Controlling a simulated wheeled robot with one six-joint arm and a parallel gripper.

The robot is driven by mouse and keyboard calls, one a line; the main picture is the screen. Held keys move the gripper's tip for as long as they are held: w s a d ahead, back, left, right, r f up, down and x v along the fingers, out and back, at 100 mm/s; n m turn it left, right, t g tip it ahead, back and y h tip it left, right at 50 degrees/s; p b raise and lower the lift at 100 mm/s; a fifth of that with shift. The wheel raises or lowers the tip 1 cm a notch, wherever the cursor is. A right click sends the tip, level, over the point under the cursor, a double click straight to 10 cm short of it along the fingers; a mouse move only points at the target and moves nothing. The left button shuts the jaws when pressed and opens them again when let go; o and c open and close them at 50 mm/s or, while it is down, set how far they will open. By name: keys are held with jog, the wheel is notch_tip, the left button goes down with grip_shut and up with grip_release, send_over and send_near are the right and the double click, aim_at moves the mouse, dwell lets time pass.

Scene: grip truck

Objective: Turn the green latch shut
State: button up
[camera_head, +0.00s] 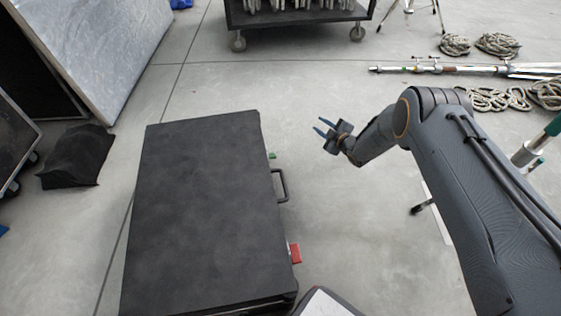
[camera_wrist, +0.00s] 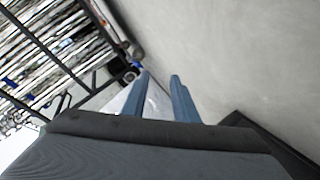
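A small green latch (camera_head: 272,155) shows at the right side of a large black case (camera_head: 200,205), just above the case's handle (camera_head: 281,185). Only its edge is visible, so I cannot tell how it is turned. A red latch (camera_head: 295,253) sits lower on the same side. My gripper (camera_head: 320,127) is to the right of and above the green latch in the head view, apart from the case. Its two blue fingers are spread with nothing between them. They also show in the wrist view (camera_wrist: 160,80), where no latch is visible.
A wheeled cart (camera_head: 295,14) stands at the back. Coiled ropes (camera_head: 497,44) and metal poles (camera_head: 440,69) lie at the upper right. A black bag (camera_head: 76,157) lies at the left. The floor between the case and my arm is clear.

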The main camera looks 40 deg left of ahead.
jog(key=s+d+n+g+b, duration=0.2)
jog(key=s+n+g+b, duration=0.7)
jog(key=s+n+g, duration=0.7)
jog(key=s+a+f+m+t+b, duration=0.1)
jog(key=s+a+m+b, duration=0.1)
jog(key=s+a, duration=0.4)
jog(key=shift+a+f+m+t+b, duration=0.2)
jog(key=shift+a+m+t+b, duration=0.15)
jog(key=shift+m, duration=0.35)
grip_shut()
